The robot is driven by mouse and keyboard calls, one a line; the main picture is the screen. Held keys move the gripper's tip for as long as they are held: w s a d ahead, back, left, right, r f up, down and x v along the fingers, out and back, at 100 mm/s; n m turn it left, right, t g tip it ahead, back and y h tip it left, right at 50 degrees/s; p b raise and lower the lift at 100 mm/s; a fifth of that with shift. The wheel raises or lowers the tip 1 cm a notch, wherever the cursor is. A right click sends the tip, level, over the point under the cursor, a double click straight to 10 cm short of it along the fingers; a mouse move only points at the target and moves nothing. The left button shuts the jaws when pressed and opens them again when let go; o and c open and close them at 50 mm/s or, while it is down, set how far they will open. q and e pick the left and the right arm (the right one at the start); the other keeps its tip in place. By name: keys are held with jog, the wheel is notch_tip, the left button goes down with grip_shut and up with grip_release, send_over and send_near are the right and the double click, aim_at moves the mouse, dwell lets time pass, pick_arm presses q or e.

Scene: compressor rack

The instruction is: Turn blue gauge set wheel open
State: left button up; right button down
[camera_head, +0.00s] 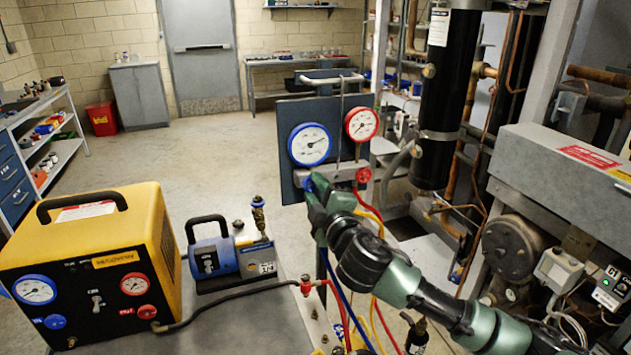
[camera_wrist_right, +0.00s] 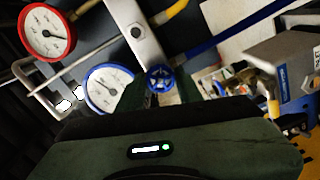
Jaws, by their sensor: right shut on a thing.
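The gauge set hangs on a dark blue panel (camera_head: 288,112). It has a blue-rimmed gauge (camera_head: 310,145) on the left and a red-rimmed gauge (camera_head: 362,124) on the right. The red wheel (camera_head: 363,175) sits under the red gauge. My right gripper (camera_head: 316,192) reaches in from the lower right to the manifold's left end, under the blue gauge, and mostly hides the blue wheel there. In the right wrist view the blue wheel (camera_wrist_right: 160,77) lies between the two fingers, which are shut on it. My left gripper is not in view.
A yellow machine (camera_head: 100,255) with two gauges and a blue pump (camera_head: 222,255) stand on a grey surface at the lower left. Yellow, blue and red hoses (camera_head: 376,303) hang below the manifold. A black cylinder (camera_head: 437,100) and pipes crowd the right. Floor behind is open.

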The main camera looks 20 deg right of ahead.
jog(key=n+p, duration=0.4)
jog(key=n, duration=0.1)
jog(key=shift+r+n, duration=0.15)
jog(key=shift+n, duration=0.25)
jog(key=n+p, duration=0.4)
jog(key=n, duration=0.1)
jog(key=n+p, duration=0.4)
jog(key=n, duration=0.1)
jog(key=shift+a+n, duration=0.1)
jog(key=shift+n, duration=0.3)
jog(key=n+p, duration=0.2)
jog(key=n, duration=0.1)
jog(key=shift+n+p, duration=0.3)
jog(key=shift+p, duration=0.1)
jog(key=shift+s+a+f+n+p, duration=0.1)
jog(key=shift+f+n+p, duration=0.1)
jog(key=shift+n+p, duration=0.3)
jog(key=shift+n, duration=0.3)
jog(key=c, duration=1)
grip_release()
jog(key=shift+o, duration=0.3)
